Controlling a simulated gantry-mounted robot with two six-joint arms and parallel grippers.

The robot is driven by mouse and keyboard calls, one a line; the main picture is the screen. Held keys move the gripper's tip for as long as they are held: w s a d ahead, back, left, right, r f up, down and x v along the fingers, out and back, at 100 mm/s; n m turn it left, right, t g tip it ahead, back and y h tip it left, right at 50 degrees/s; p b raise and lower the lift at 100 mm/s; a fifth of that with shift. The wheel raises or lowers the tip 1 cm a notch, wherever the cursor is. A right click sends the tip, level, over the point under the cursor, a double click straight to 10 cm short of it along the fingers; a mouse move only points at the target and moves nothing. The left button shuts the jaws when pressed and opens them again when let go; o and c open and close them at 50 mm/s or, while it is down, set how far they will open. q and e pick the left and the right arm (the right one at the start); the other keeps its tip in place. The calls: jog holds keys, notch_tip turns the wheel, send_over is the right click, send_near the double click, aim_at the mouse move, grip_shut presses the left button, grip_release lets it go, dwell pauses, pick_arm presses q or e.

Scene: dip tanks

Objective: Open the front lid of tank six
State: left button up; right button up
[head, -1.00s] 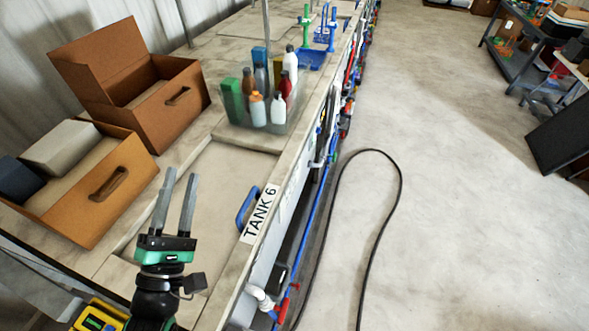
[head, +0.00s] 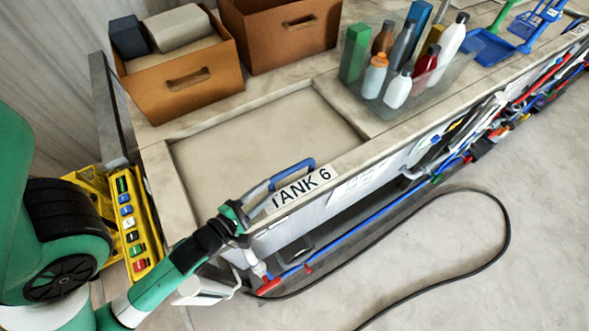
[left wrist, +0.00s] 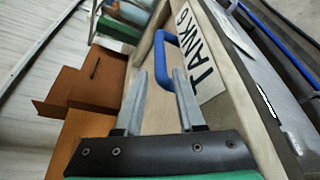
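The front lid of tank six (head: 255,135) is a beige recessed panel lying flat and shut in the counter. Its blue handle (head: 295,170) sits at the front edge, beside the "TANK 6" label (head: 300,189). My left gripper (head: 263,193) is at the near end of the handle, by the label. In the left wrist view, the two grey fingers of my left gripper (left wrist: 161,76) are spread with nothing held. The blue handle (left wrist: 168,48) lies just beyond the fingertips, closer to the right finger; contact cannot be told. My right gripper is not in view.
Two brown boxes (head: 192,88) stand behind the lid. A clear bin (head: 440,88) of bottles stands to its right. A yellow button panel (head: 137,225) is at the left.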

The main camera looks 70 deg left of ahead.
aim_at(292, 169)
pick_arm(q)
jog(key=shift+w+a, duration=0.2)
jog(key=shift+w, duration=0.15)
jog(key=p+x, duration=0.1)
jog(key=x, duration=0.9)
jog(key=shift+w+a+f, duration=0.1)
jog(key=shift+w+f, duration=0.05)
jog(key=shift+w, duration=0.25)
grip_shut()
jog(key=shift+p, duration=0.3)
